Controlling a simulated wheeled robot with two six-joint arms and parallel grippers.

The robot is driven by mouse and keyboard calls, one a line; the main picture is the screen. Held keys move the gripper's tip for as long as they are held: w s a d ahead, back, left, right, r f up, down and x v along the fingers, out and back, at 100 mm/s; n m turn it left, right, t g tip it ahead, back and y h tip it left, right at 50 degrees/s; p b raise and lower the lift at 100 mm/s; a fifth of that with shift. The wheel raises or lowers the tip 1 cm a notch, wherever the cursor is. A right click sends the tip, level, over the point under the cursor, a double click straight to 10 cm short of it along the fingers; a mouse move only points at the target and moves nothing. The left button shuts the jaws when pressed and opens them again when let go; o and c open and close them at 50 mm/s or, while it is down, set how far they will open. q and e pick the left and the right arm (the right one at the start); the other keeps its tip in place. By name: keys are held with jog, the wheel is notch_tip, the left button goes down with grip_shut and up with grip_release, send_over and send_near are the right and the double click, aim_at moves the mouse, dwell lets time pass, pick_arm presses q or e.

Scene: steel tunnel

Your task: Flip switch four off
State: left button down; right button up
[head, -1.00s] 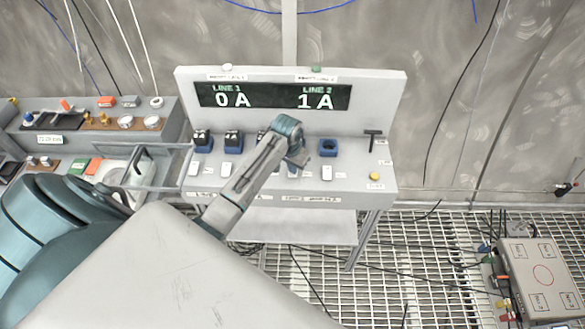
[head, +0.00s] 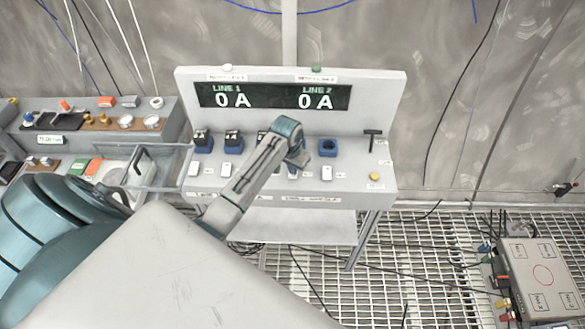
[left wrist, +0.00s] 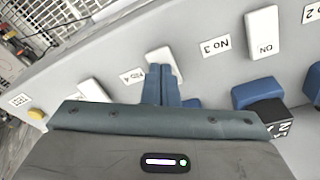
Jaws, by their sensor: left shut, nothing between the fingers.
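The switch panel (head: 360,180) is a grey sloped console with a row of white rocker switches. In the left wrist view, switch four (left wrist: 158,54) is a white rocker right at my fingertips, partly covered by them; I cannot tell if they touch it. The No 4 label (left wrist: 131,76) is left of it. My left gripper (left wrist: 163,74) is shut and empty over the panel. In the head view its arm hides the middle switches. The display (head: 275,96) reads LINE 1 0 A and LINE 2 0 A.
Switch three (left wrist: 262,32) is to the right in the wrist view, and another white switch (left wrist: 93,90) is to the left. Blue sockets (head: 328,147) stand behind the row. A yellow button (head: 375,176) is at the right end. Another console (head: 110,115) stands left.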

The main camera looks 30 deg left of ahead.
pick_arm(q)
jog(key=shift+r+p, duration=0.45)
jog(key=shift+r, duration=2.7)
